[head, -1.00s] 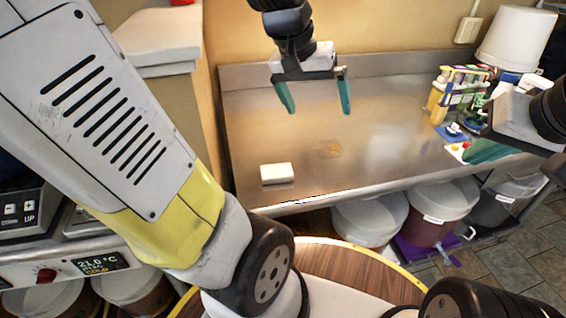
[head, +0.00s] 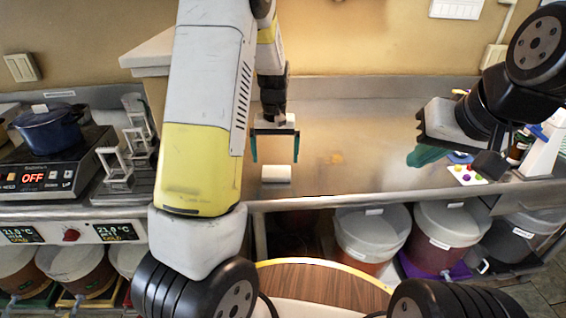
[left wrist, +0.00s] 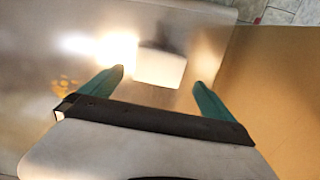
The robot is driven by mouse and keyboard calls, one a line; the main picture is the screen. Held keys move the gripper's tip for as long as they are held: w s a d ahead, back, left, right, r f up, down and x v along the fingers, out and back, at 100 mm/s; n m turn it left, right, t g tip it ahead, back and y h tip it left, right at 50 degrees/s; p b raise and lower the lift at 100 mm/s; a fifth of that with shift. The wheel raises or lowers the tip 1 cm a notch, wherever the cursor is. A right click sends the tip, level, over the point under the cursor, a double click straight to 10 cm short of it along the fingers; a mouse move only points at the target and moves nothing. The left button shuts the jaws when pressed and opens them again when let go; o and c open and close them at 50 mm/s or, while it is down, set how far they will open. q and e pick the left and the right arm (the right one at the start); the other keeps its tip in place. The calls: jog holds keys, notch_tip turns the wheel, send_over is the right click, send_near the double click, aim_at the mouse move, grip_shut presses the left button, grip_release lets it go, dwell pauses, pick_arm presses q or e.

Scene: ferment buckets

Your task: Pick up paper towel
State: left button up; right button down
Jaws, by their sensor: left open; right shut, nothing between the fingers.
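The paper towel, a small white block (head: 276,172), lies on the steel counter near its front edge in the head view. It also shows as a white block in the left wrist view (left wrist: 160,66). My left gripper (head: 275,160) is open, with its teal fingers pointing down just behind and over the block. In the left wrist view the block lies between and slightly beyond the left gripper's fingertips (left wrist: 159,77), and no contact shows. My right gripper (head: 428,155) is over the right part of the counter, its teal fingers together and partly hidden.
A hotplate (head: 42,178) with a blue pot (head: 48,130) stands at the left, beside a grey metal rack (head: 128,150). Bottles and a colored-dot card (head: 467,174) sit at the right. Lidded buckets (head: 372,235) stand below. The middle of the steel counter (head: 370,130) is clear.

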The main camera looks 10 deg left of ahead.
aim_at(276, 170)
pick_arm(q)
notch_tip(276, 170, down, 5)
jog(key=shift+d+f, duration=0.1)
jog(key=c, duration=1.2)
jog(key=shift+r, duration=0.6)
jog(key=r, duration=0.1)
jog(key=s+r, duration=0.1)
jog(key=shift+r, duration=0.3)
jog(key=s+d+r, duration=0.1)
jog(key=s, duration=1.4)
jog(key=shift+d+r, duration=0.15)
jog(key=shift+d, duration=0.2)
